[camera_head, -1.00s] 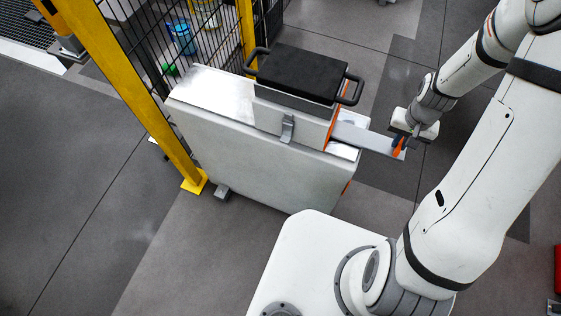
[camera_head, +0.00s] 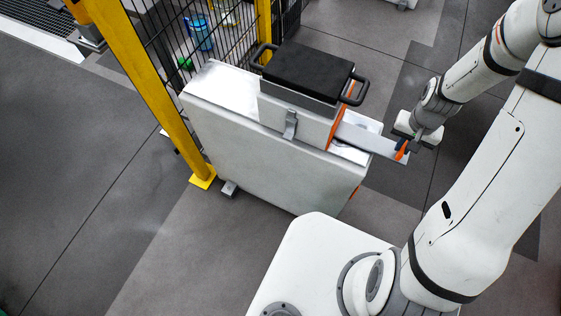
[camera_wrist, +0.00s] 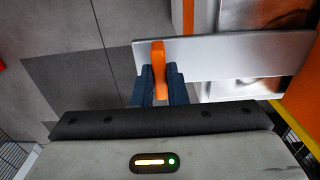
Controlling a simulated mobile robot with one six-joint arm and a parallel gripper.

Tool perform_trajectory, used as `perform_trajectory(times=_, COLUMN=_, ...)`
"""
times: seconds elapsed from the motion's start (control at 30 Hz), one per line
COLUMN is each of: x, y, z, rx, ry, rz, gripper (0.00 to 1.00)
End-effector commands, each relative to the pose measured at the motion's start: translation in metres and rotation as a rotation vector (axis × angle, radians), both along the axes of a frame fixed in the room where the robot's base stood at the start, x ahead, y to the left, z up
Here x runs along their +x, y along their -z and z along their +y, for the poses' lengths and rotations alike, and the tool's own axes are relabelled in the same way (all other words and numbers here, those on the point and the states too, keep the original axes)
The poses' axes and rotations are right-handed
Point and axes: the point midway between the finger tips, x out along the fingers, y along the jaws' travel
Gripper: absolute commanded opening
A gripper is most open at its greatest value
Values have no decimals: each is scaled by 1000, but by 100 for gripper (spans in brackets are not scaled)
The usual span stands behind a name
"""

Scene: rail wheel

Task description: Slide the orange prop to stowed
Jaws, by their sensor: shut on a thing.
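The orange prop (camera_head: 401,149) is a small upright tab at the outer end of a flat grey bar (camera_head: 366,140). The bar sticks out to the right from the grey box on the white cabinet. My gripper (camera_head: 409,146) is at the bar's outer end. In the wrist view, the dark fingers of my gripper (camera_wrist: 159,85) are shut on the orange prop (camera_wrist: 158,60), one on each side. The grey bar (camera_wrist: 225,56) runs to the right behind it. The far end of the bar is hidden in the box.
The white cabinet (camera_head: 270,160) carries the grey box with a black padded lid (camera_head: 308,72) and dark side handles. A yellow post (camera_head: 150,95) and black mesh fence stand at the left. The floor (camera_head: 85,190) in front is clear.

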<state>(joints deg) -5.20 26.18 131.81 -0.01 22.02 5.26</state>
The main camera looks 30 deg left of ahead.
Motion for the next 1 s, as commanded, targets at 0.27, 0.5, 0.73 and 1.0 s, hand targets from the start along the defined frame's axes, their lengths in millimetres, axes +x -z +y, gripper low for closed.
perform_trajectory(times=0.27, x=1, y=0, z=9, rx=0, ry=-2, rz=-1, gripper=0)
perform_trajectory(times=0.5, x=1, y=0, z=19, rx=0, ry=-2, rz=-1, gripper=0)
perform_trajectory(times=0.73, x=1, y=0, z=28, rx=0, ry=-1, rz=-2, gripper=0)
perform_trajectory(times=1.0, x=1, y=0, z=38, rx=1, ry=-1, rz=-2, gripper=0)
